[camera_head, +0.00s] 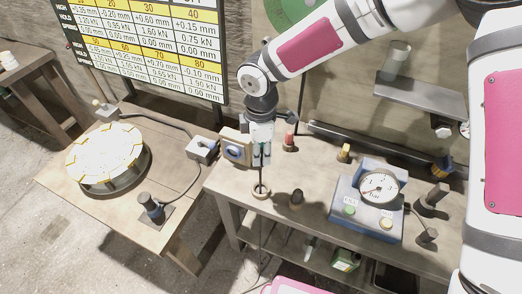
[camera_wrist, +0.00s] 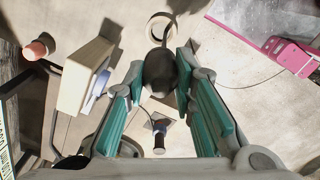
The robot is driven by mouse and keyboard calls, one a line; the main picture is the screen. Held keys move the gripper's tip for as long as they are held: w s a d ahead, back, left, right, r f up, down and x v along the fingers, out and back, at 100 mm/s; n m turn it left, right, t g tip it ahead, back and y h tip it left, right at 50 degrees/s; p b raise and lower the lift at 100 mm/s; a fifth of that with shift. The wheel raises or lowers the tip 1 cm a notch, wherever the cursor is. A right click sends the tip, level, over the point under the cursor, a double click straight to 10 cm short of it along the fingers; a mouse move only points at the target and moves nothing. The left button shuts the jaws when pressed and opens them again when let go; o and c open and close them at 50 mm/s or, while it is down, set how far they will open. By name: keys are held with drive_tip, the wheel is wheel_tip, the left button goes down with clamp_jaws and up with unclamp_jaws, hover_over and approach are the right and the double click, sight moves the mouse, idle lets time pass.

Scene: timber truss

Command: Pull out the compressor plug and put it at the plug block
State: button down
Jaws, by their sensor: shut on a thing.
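My gripper (camera_head: 262,160) hangs above the workbench's left end, pointing down. In the wrist view its teal-padded fingers (camera_wrist: 160,85) are closed on a dark rounded thing, which looks like the compressor plug (camera_wrist: 160,72). In the head view the fingers mostly hide the plug, and a thin dark cable seems to hang below it. A beige block with a blue round face (camera_head: 235,150), possibly the plug block, stands just left of my gripper. It also shows in the wrist view (camera_wrist: 80,82). The plug appears apart from this block.
A pale ring (camera_head: 261,190) lies on the bench's front edge below my gripper. A red-capped cylinder (camera_head: 289,141) stands close behind. A gauge box (camera_head: 352,210) is to the right.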

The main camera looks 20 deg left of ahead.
drive_tip(key=shift+f+b, duration=2.95)
drive_tip(key=shift+f, duration=2.95)
drive_tip(key=shift+f+b, duration=1.25)
drive_tip(key=shift+f, duration=0.2)
drive_tip(key=c, duration=1.2)
unclamp_jaws()
drive_tip(key=shift+c, duration=0.2)
drive_tip(key=shift+r, duration=0.1)
wheel_tip(320, 180, up, 12)
drive_tip(key=shift+f, duration=0.1)
